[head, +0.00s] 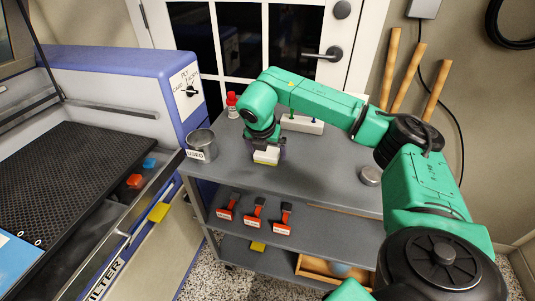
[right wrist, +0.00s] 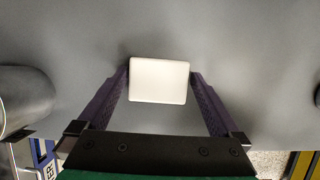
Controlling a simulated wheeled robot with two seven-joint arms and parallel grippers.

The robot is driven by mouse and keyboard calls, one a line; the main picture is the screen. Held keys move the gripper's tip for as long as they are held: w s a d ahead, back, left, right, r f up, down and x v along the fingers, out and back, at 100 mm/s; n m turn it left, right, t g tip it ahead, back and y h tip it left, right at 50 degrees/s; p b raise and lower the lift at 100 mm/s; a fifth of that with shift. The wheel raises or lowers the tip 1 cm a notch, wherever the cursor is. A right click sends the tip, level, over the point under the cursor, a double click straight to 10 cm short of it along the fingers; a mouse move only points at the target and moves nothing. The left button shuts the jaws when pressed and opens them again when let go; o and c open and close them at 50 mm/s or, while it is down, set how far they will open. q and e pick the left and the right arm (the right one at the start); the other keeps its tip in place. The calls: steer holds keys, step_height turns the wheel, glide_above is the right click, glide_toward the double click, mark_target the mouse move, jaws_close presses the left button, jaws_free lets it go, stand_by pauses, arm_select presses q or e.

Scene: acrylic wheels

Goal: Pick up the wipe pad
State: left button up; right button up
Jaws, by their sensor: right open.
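The wipe pad (head: 266,156) is a small white block with a yellowish lower edge on the grey cart top, near its front edge. In the right wrist view the pad (right wrist: 159,80) shows as a white rounded rectangle. My right gripper (right wrist: 160,78) is open, with one purple finger on each side of the pad. A narrow gap shows at the right finger; the left finger is very close to the pad, and I cannot tell if it touches. In the head view my right gripper (head: 266,150) comes down over the pad and partly hides it. My left gripper is not in view.
A metal bin marked USED (head: 201,145) stands left of the pad. A red-capped bottle (head: 232,105) and a white holder (head: 302,124) stand behind. A round metal tin (head: 370,176) sits to the right. Red-handled tools (head: 254,212) lie on the shelf below. The cart's middle is clear.

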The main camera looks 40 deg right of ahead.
steer(key=shift+f, duration=0.1)
steer(key=c, duration=1.1)
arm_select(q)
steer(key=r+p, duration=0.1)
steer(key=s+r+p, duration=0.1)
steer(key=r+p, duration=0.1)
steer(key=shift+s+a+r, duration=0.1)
arm_select(e)
step_height(320, 180, up, 20)
steer(key=shift+r, duration=0.1)
